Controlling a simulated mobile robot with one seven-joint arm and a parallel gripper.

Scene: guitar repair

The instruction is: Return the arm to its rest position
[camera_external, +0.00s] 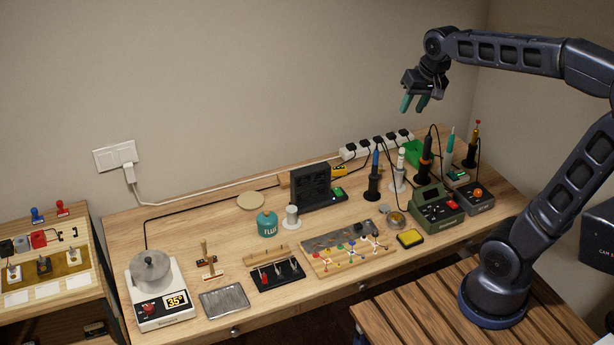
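My arm rises from its round blue base on a slatted wooden stand at the right. It bends at the top right and reaches left over the workbench. My gripper (414,104) hangs in the air above the back right of the bench (180,225), with its two green fingertips pointing down. The fingertips are apart with a gap between them, and nothing shows between them. My gripper touches nothing.
Soldering tools in holders (373,178), a power strip (375,147) and a green station (437,212) stand below my gripper. A flux jar (267,223), a black fan unit (311,187) and a scale with a pot (159,305) stand further left. Air above the bench is clear.

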